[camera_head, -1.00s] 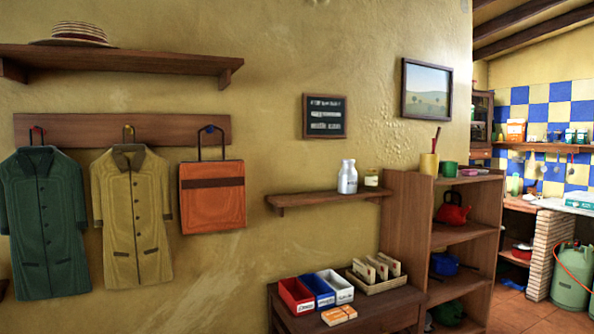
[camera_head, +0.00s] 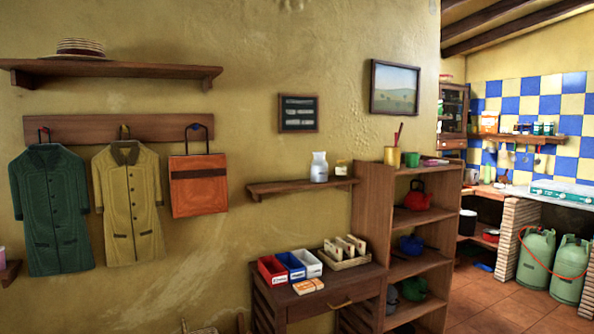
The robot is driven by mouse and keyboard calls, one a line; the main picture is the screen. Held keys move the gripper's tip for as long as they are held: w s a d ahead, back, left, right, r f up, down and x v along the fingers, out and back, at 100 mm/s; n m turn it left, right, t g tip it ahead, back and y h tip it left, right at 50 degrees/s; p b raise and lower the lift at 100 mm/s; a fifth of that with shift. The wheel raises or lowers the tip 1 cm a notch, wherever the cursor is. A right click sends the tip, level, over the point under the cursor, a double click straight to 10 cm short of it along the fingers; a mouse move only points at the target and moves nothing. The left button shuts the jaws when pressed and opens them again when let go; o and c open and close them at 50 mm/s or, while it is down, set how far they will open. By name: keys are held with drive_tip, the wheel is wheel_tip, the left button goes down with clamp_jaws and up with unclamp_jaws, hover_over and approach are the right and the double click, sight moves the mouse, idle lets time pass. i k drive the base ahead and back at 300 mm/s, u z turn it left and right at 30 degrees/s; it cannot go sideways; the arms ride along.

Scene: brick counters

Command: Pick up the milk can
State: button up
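The milk can (camera_head: 319,167) is a small silvery-white can with a narrower neck. It stands upright on a short wooden wall shelf (camera_head: 290,188), near the shelf's right end. A small jar (camera_head: 341,168) stands just right of it. Nothing covers the can from this view. My gripper is not in view.
A small table (camera_head: 345,295) below holds red, blue and white boxes (camera_head: 290,265) and a tray of cards. A wooden shelf unit (camera_head: 372,215) stands close to the right. Coats and an orange bag (camera_head: 198,187) hang at left. Open tiled floor (camera_head: 500,310) lies at right.

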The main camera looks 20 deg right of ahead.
sight(318, 168)
drive_tip(key=z, duration=0.75)
drive_tip(key=i, duration=0.75)
drive_tip(key=z, duration=1.1)
drive_tip(key=i, duration=1.35)
drive_tip(key=u, duration=0.5)
drive_tip(key=i, duration=0.95)
drive_tip(key=u, duration=0.9)
